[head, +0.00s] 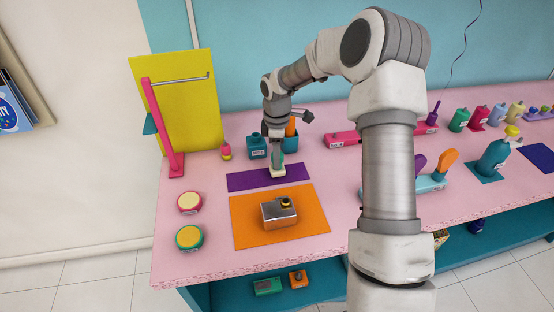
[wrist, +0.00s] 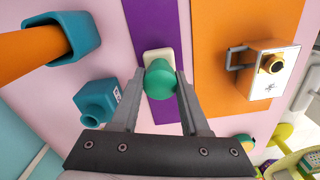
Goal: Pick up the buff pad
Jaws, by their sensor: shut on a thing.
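The buff pad is a small cream block with a rounded green handle on top. It shows in the wrist view (wrist: 157,55) and below my gripper in the head view (head: 278,173). My gripper (wrist: 160,78) points down, with one finger on each side of the green handle, shut on it. The pad is over the purple mat (head: 240,180). I cannot tell whether its base touches the mat or is slightly above it. The fingers hide the sides of the handle.
A silver box with a dark knob (head: 279,212) sits on the orange mat (head: 250,235) nearby. A teal bottle (head: 257,146) and a teal cup (wrist: 70,38) with an orange item stand close behind. A pink stand (head: 165,125) and two round tubs (head: 189,203) are at left.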

